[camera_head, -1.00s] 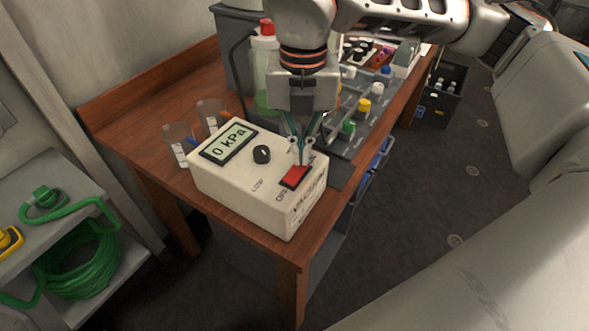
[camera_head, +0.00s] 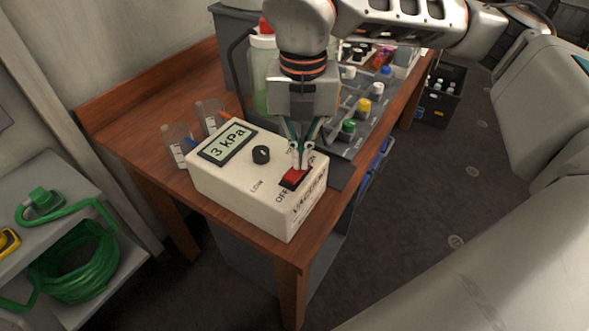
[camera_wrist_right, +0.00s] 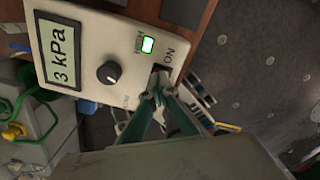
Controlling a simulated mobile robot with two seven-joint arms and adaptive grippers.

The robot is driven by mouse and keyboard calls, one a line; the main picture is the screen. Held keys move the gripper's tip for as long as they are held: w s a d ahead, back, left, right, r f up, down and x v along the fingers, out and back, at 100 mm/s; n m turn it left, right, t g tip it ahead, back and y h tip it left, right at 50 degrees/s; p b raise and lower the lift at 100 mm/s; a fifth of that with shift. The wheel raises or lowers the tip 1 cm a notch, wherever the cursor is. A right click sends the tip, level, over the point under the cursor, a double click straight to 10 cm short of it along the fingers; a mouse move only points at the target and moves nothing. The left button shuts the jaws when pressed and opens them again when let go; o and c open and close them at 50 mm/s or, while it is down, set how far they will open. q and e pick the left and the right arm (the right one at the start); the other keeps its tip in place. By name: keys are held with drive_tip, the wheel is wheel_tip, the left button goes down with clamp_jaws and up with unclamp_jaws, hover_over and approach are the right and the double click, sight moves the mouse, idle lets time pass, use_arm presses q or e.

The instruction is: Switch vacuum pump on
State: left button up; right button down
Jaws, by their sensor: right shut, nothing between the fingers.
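The vacuum pump is a cream box (camera_head: 228,187) on the near end of the wooden bench, with a display (camera_head: 226,146) reading 3 kPa. A dark knob (camera_head: 261,155) sits beside the display. The red rocker switch (camera_head: 295,177) is near the right edge, by the OFF label. My right gripper (camera_head: 300,166) is shut and empty, its fingertips at the switch, apparently touching it. In the right wrist view the fingertips (camera_wrist_right: 157,92) cover most of the switch, by the ON label, and a green lamp (camera_wrist_right: 148,45) is lit by HIGH. My left gripper is not in view.
Two clear cups (camera_head: 178,145) stand left of the pump. A bottle with green liquid (camera_head: 262,75) stands behind it. A grey rack with coloured caps (camera_head: 363,106) runs along the bench. A shelf with a green hose (camera_head: 75,272) is at left.

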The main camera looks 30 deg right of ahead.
drive_tip(key=shift+r+p, duration=1.2)
drive_tip(key=shift+r, duration=0.75)
drive_tip(key=shift+r+p, duration=0.9)
drive_tip(key=shift+r, duration=0.7)
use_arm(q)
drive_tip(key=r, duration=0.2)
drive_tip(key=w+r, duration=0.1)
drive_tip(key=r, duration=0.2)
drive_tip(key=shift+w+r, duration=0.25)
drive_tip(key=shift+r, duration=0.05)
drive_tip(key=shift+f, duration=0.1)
use_arm(e)
drive_tip(key=shift+f, duration=0.1)
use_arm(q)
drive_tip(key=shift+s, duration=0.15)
use_arm(e)
drive_tip(key=shift+s, duration=0.15)
